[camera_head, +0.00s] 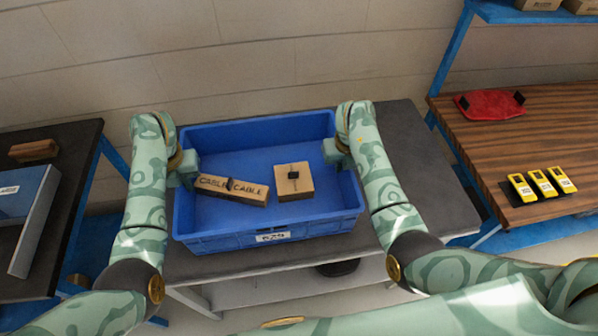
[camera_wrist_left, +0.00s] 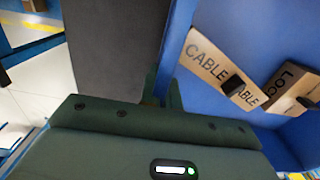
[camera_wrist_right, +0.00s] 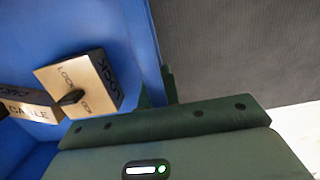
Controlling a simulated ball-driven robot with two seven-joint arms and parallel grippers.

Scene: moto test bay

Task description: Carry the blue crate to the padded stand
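The blue crate (camera_head: 270,241) is in the middle of the head view, level, over a dark grey top. It holds a long cardboard box marked CABLE (camera_head: 231,190) and a smaller square box (camera_head: 294,182), marked LOCK in the right wrist view (camera_wrist_right: 85,85). My left gripper (camera_head: 187,172) is at the crate's left wall; its fingers straddle the wall in the left wrist view (camera_wrist_left: 165,95). My right gripper (camera_head: 338,154) straddles the right wall, also seen in the right wrist view (camera_wrist_right: 158,90). Both look closed on the walls. I cannot tell whether the crate touches the top.
The grey-topped table or stand (camera_head: 415,150) has bare room right of the crate. A wooden bench (camera_head: 560,135) at right holds a red item (camera_head: 490,104) and several yellow devices (camera_head: 541,184). A dark table (camera_head: 70,160) at left holds a brown block (camera_head: 33,150). A wall closes the back.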

